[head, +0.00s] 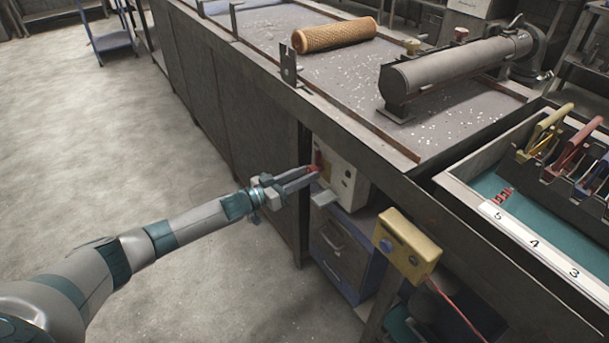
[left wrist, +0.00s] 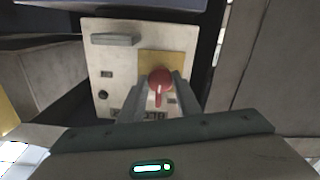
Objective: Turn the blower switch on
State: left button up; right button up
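The blower switch appears as a red rotary knob (left wrist: 160,82) with a pale mark, on a yellow plate on a white control box (left wrist: 110,62). In the head view the box (head: 347,187) is mounted under the bench edge, and the knob shows only as a bit of red at the fingertips. My left gripper (head: 314,173) reaches it from the left. In the left wrist view its two fingers (left wrist: 160,92) lie on both sides of the knob, with no clear gap, and appear shut on it. My right gripper is not in view.
A yellow box with a blue button (head: 408,245) stands right of the control box. A grey handle-like bar (left wrist: 112,39) sticks out from the control box. On the bench lie an orange mesh tube (head: 334,35) and a grey cylinder (head: 455,68). The floor at left is clear.

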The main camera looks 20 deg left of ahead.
pick_arm(q)
jog(key=shift+m, duration=0.4)
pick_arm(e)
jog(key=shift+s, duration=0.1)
pick_arm(q)
jog(key=shift+f+m+b, duration=0.1)
jog(key=shift+m+b, duration=1.55)
jog(key=shift+m, duration=7.05)
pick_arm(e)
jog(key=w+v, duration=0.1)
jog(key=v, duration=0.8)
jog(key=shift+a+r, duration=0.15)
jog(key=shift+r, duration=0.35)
pick_arm(q)
jog(key=o, duration=1.1)
jog(key=shift+c, duration=0.2)
